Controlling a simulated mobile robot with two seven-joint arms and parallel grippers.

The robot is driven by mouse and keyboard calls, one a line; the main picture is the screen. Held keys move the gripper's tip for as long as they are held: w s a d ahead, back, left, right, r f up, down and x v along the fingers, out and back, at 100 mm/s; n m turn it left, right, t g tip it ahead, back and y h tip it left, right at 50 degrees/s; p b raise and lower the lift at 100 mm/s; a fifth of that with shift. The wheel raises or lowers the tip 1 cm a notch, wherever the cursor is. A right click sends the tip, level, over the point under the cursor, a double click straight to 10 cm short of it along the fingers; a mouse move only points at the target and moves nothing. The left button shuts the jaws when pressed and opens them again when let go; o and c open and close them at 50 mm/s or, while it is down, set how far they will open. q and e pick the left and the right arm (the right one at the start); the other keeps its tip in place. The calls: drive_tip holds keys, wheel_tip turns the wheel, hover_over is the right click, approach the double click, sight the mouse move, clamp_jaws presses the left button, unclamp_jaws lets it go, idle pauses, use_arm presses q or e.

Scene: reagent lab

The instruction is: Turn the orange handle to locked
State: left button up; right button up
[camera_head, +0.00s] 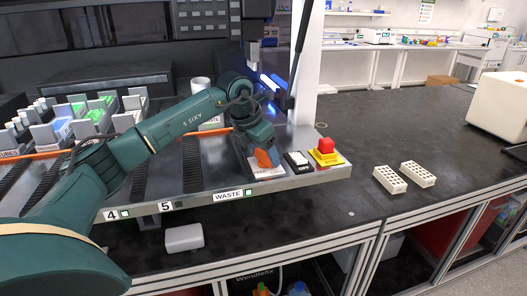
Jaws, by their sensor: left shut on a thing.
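The orange handle (264,158) stands on a small white labelled plate (268,172) near the front right of the grey instrument deck. My left arm comes in from the left, and its gripper (262,148) is above the plate, shut on the orange handle. The gripper hides the upper part of the handle. The label on the plate is too small to read. My right gripper is not in view.
Right of the handle are a black-and-white OFF switch (298,161) and a red button on a yellow base (326,152). Two white racks (390,179) lie on the dark bench. Reagent racks (75,122) fill the deck's left. The bench behind is largely clear.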

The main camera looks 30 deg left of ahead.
use_arm(q)
drive_tip(key=shift+a+r+m+g+h+p, duration=0.1)
drive_tip(key=shift+m+g+h+p, duration=0.25)
drive_tip(key=shift+m, duration=0.75)
drive_tip(key=shift+m+g+h+p, duration=0.15)
drive_tip(key=shift+m+h, duration=0.3)
drive_tip(key=shift+m, duration=0.65)
drive_tip(key=shift+w, duration=0.1)
drive_tip(key=o, duration=1)
drive_tip(key=b+v, duration=0.1)
drive_tip(key=v, duration=1.2)
